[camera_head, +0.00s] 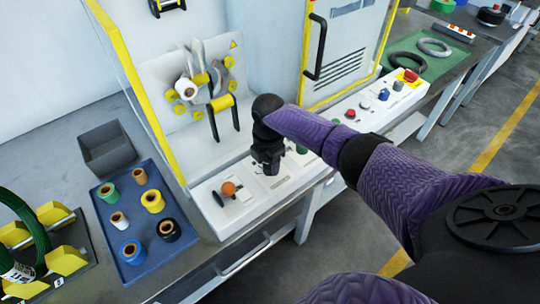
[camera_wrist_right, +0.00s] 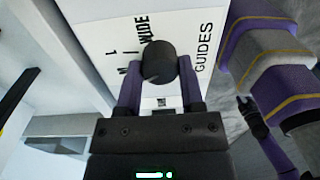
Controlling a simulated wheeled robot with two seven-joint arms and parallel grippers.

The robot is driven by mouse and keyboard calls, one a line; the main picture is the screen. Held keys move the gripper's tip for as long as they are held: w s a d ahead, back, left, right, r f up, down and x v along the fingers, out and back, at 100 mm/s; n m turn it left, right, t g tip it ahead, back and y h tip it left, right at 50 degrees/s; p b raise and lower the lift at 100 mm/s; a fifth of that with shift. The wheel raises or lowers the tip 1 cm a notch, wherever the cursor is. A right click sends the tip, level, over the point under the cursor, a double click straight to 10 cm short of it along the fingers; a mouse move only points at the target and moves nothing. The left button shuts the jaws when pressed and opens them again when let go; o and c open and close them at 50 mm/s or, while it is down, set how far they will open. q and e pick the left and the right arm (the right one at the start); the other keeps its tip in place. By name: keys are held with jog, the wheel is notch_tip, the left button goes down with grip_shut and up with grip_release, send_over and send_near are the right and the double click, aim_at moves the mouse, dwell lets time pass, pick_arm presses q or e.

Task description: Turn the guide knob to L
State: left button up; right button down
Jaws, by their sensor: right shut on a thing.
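In the right wrist view a round black guide knob (camera_wrist_right: 158,60) stands on a white panel (camera_wrist_right: 95,18) marked "GUIDES", "WIDE" and "L", with other letters partly covered. My right gripper (camera_wrist_right: 160,72) is shut on the knob, one purple finger on each side. No pointer shows on the knob, so its setting cannot be told. In the head view my right gripper (camera_head: 268,162) is over the front control panel (camera_head: 232,212) and hides the knob. A small dark arm end (camera_wrist_right: 252,115) at the right of the wrist view may be my left gripper; its jaws are unclear.
An orange knob (camera_head: 228,188) sits on the panel left of my right gripper. Several coloured buttons line the panel to the right. A blue tray (camera_head: 104,226) with several tape rolls and a grey bin (camera_head: 107,148) stand at the left. Yellow rollers are on the machine behind.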

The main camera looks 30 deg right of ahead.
jog(key=m+p, duration=0.2)
jog(key=m, duration=0.2)
jog(key=shift+r, duration=0.15)
jog(key=shift+m+p, duration=0.55)
jog(key=shift+m, duration=1.65)
jog(key=shift+c, duration=1.1)
grip_release()
notch_tip(320, 180, up, 10)
jog(key=p, duration=0.5)
